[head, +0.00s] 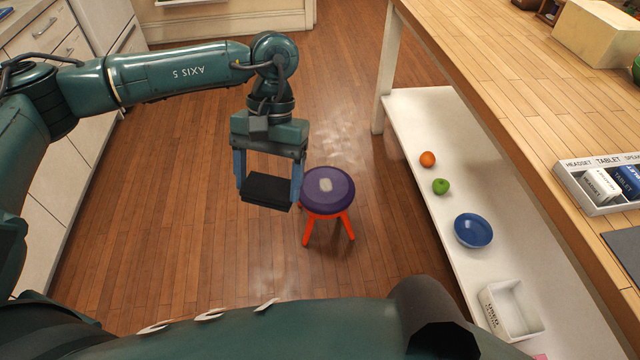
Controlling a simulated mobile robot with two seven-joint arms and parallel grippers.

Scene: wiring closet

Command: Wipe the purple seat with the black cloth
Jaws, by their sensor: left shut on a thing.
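The purple seat (341,188) is the round top of a low stool with orange-red legs (328,224), standing on the wooden floor near the middle of the head view. A pale patch shows on the seat. My left gripper (268,188) is just left of the stool in the picture, pointing down. It is shut on the black cloth (266,190), a dark folded block between its fingers. The right finger overlaps the seat's left edge in the picture; I cannot tell whether anything touches. My right gripper is not in view.
A wooden counter (480,75) runs along the right. Its white lower shelf (450,140) holds an orange (427,159), a green apple (441,186), a blue bowl (473,230) and a white bin (512,308). A labelled tray (601,206) stands on top. Floor around the stool is clear.

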